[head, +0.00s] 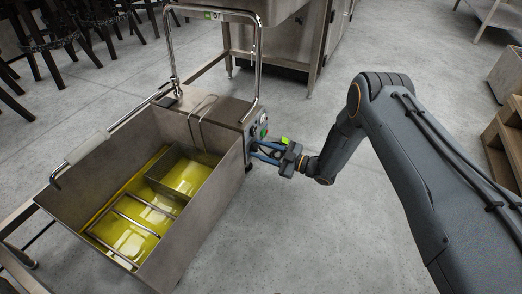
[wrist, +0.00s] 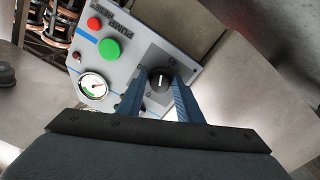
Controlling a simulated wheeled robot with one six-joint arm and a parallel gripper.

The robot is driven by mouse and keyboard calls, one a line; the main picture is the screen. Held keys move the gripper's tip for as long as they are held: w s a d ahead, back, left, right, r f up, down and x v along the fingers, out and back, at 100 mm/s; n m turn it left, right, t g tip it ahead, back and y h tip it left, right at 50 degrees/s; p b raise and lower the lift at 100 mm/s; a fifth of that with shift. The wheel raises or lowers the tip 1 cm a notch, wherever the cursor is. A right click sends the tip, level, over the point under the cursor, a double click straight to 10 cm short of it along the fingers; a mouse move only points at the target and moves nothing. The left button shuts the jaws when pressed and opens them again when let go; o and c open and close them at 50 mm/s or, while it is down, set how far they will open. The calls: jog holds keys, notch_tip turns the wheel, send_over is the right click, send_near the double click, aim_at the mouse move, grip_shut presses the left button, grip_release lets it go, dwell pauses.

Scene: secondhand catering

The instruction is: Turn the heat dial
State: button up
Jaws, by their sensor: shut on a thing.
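The heat dial (wrist: 158,81) is a round black knob with a white pointer line, set on a dark square plate of the control panel (wrist: 122,50). My gripper (wrist: 160,88) has its two blue fingers on either side of the knob, shut on it. In the head view my gripper (head: 256,150) reaches in from the right to the panel on the side of the steel fryer (head: 150,128). The dial itself is hidden there by the fingers.
The panel also carries a green button (wrist: 109,47), a red button (wrist: 94,23) and a round gauge (wrist: 93,86). A bent steel rail (head: 257,60) rises above the panel. The floor (head: 265,235) below my arm is clear.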

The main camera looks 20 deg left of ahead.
jog(key=m+b, duration=0.1)
jog(key=m, duration=1)
jog(key=m+b, duration=0.1)
jog(key=m, duration=1)
jog(key=shift+s+r+m, duration=0.1)
jog(key=shift+s+m, duration=0.1)
jog(key=shift+m, duration=0.2)
jog(key=o, duration=0.9)
jog(key=shift+c, duration=0.2)
jog(key=d+p, duration=0.2)
jog(key=d, duration=0.5)
jog(key=shift+s+d, duration=0.35)
jog(key=shift+d, duration=0.05)
